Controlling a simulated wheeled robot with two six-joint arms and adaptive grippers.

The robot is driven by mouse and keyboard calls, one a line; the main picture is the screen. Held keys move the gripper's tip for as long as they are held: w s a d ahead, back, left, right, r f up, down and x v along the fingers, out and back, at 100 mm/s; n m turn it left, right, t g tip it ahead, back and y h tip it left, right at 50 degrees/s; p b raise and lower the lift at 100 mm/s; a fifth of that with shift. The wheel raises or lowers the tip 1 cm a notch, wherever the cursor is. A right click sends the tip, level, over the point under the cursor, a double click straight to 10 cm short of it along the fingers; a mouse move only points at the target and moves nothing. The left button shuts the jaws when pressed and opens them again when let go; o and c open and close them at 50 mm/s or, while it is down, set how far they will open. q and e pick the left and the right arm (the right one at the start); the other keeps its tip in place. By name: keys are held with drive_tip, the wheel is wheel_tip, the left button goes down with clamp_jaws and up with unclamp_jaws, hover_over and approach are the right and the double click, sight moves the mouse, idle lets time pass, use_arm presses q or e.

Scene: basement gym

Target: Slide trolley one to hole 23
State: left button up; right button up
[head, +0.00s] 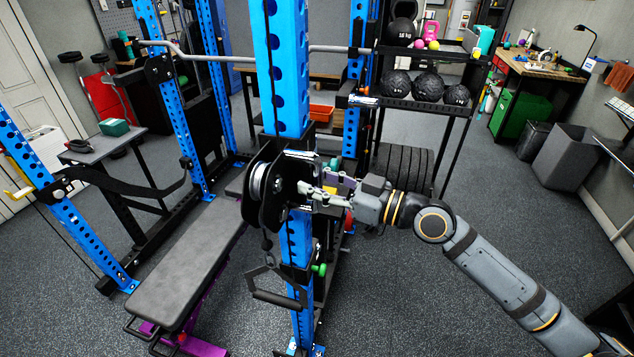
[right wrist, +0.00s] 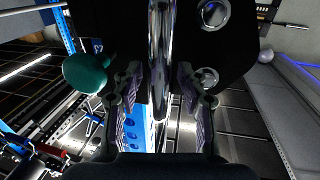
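The trolley (head: 262,205), a black plate carriage with a pulley wheel, sits around the blue perforated upright (head: 280,60) at mid-height. I take it as trolley one; no label on it is readable. My right gripper (head: 318,190) is at its right side. In the right wrist view the fingers (right wrist: 160,100) stand on either side of a vertical chrome bar (right wrist: 160,60), with gaps visible, so the gripper looks open around it. A green knob (right wrist: 86,72) is left of the fingers. The hole numbers are not legible, and the trolley covers part of the upright. My left gripper is out of view.
A bench (head: 190,262) stands left of the upright, and a black handle (head: 278,290) hangs below the trolley. A barbell (head: 225,58) crosses behind the upright. A rack of black balls (head: 427,87) stands behind my right arm.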

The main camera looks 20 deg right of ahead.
sight(318, 156)
drive_tip(key=shift+w, duration=0.1)
drive_tip(key=shift+a+r, duration=0.1)
drive_tip(key=shift+r, duration=0.35)
wheel_tip(318, 156, up, 9)
drive_tip(key=shift+r, duration=0.1)
